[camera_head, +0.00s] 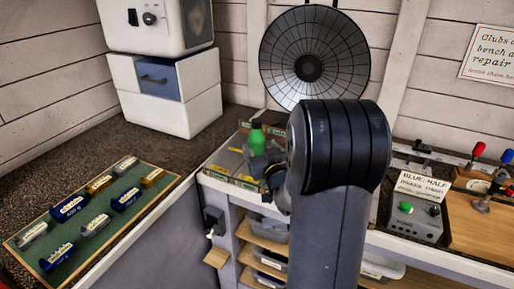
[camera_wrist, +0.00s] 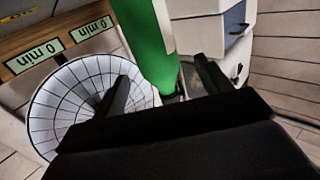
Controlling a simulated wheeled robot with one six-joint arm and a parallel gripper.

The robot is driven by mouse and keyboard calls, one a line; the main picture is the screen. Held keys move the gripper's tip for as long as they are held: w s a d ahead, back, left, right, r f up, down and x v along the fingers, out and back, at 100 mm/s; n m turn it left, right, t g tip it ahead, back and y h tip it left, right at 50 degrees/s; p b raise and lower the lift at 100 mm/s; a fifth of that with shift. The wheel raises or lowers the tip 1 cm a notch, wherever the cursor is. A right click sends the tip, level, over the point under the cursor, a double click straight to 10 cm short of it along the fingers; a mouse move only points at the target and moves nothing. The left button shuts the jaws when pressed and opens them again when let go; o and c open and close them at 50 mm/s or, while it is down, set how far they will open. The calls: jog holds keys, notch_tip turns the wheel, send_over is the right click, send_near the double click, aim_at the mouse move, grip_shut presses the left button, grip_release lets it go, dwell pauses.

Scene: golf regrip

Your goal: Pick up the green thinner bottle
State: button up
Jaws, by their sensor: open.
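The green thinner bottle (camera_head: 257,141) stands upright with a dark cap on the corner bench, left of my arm in the head view. In the wrist view the green bottle (camera_wrist: 150,42) shows large, slanting down from the top edge into the space between my two fingers. My gripper (camera_wrist: 166,84) is open, with one dark finger on each side of the bottle. I cannot tell whether either finger touches it. In the head view my arm hides the gripper's fingers.
A round ribbed dish (camera_head: 314,58) stands behind. A green mat (camera_head: 150,212) with several labelled blocks lies left. A white cabinet (camera_head: 165,95) stands back left. A control box (camera_head: 415,219) sits right.

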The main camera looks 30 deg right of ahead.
aim_at(259, 144)
jog(key=w, duration=0.1)
jog(key=w+p, duration=0.1)
jog(key=w, duration=0.1)
jog(key=w+d, duration=0.1)
jog(key=w, duration=0.1)
jog(key=shift+r+p, duration=0.1)
jog(key=shift+p, duration=0.3)
jog(key=c, duration=1.1)
